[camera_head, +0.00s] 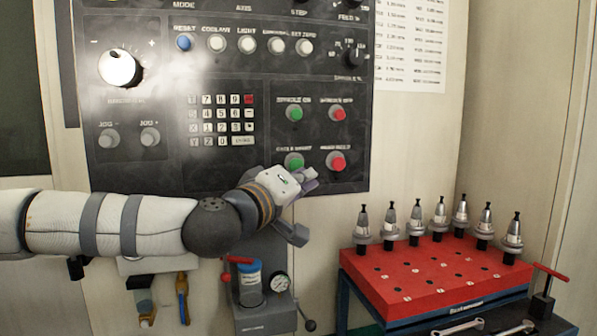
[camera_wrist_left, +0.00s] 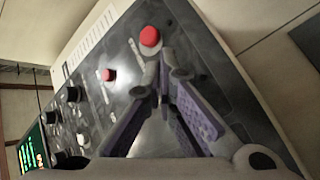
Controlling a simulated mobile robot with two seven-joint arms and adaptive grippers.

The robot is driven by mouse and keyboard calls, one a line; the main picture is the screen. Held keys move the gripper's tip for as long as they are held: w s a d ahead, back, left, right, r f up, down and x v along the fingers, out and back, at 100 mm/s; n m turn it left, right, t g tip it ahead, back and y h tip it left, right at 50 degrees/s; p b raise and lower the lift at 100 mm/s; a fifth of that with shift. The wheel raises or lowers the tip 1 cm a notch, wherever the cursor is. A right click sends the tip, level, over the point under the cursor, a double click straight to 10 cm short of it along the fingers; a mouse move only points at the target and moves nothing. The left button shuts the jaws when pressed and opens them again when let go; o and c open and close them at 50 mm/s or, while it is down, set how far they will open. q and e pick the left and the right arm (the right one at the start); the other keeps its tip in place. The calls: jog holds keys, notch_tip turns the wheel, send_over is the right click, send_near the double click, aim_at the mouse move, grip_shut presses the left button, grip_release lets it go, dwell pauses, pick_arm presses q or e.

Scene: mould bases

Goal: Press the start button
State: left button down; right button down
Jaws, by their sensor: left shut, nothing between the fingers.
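The start button is the lower green button (camera_head: 294,160) on the dark control panel, under a blurred label that seems to read "cycle start". My left gripper (camera_head: 306,181) is just below and slightly right of it in the head view, in front of the panel's lower edge. Its fingers are shut and empty. In the wrist view the closed fingers (camera_wrist_left: 162,85) point at the panel, and no green button shows; the fingers may hide it. I cannot tell whether the fingertips touch the panel. My right gripper is not in view.
A red button (camera_head: 337,161) sits right of the start button; another green button (camera_head: 294,113) and red button (camera_head: 340,113) are above. A keypad (camera_head: 222,120) is to the left. A red tool rack (camera_head: 435,275) with several holders stands lower right.

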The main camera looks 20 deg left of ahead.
aim_at(296, 166)
pick_arm(q)
jog(key=shift+w+a+r, duration=0.15)
jog(key=shift+w+a, duration=0.2)
jog(key=shift+w, duration=0.15)
jog(key=shift+w, duration=0.1)
dwell(1.1)
jog(key=shift+w+a, duration=0.2)
jog(key=shift+w, duration=0.05)
